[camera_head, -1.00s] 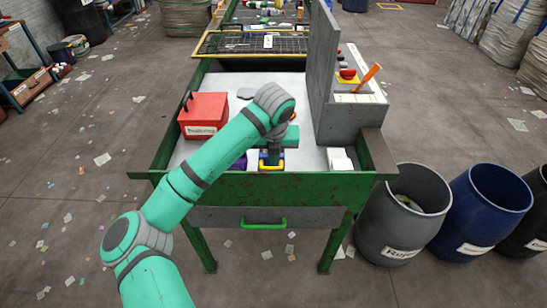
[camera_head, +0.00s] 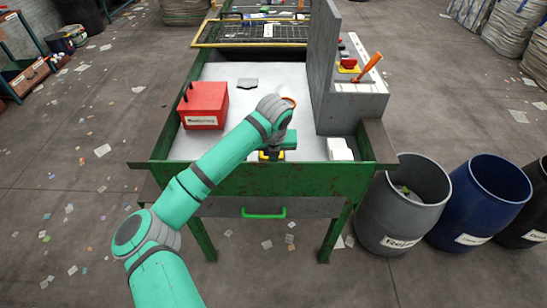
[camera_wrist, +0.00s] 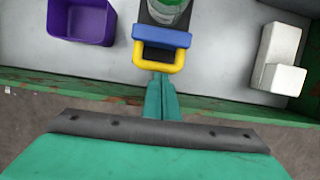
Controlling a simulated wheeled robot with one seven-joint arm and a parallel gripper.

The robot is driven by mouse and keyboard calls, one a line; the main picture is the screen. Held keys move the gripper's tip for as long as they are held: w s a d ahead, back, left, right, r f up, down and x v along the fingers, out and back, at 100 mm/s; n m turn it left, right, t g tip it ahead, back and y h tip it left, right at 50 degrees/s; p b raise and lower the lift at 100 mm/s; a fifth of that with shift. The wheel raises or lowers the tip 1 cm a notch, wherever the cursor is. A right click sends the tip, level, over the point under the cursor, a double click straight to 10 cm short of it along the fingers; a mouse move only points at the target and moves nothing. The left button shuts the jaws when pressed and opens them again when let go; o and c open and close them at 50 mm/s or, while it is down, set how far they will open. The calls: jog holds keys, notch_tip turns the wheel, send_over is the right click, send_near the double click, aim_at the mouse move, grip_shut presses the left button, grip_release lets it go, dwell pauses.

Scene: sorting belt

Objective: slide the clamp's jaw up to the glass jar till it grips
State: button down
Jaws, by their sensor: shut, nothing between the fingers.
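The clamp shows in the wrist view with a blue sliding jaw (camera_wrist: 161,37) and a yellow loop handle (camera_wrist: 158,58) on its near side. The greenish glass jar (camera_wrist: 167,10) stands just beyond the blue jaw, cut off by the top edge; I cannot tell whether they touch. My gripper (camera_wrist: 160,82) is shut and empty, its fingertips at the near bar of the yellow handle; I cannot tell whether they touch it. In the head view my arm hides most of the clamp, and only a bit of yellow shows below my gripper (camera_head: 276,148).
A purple bin (camera_wrist: 82,22) is left of the clamp and white blocks (camera_wrist: 277,62) lie to the right. A red box (camera_head: 204,106) stands at the left of the tabletop. The green table rim (camera_head: 265,180) runs along the near side. A grey control block (camera_head: 352,108) stands at right.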

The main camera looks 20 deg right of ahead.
jog(key=shift+w+d, duration=0.2)
jog(key=shift+w, duration=0.4)
jog(key=shift+w+d, duration=0.2)
jog(key=shift+w, duration=0.4)
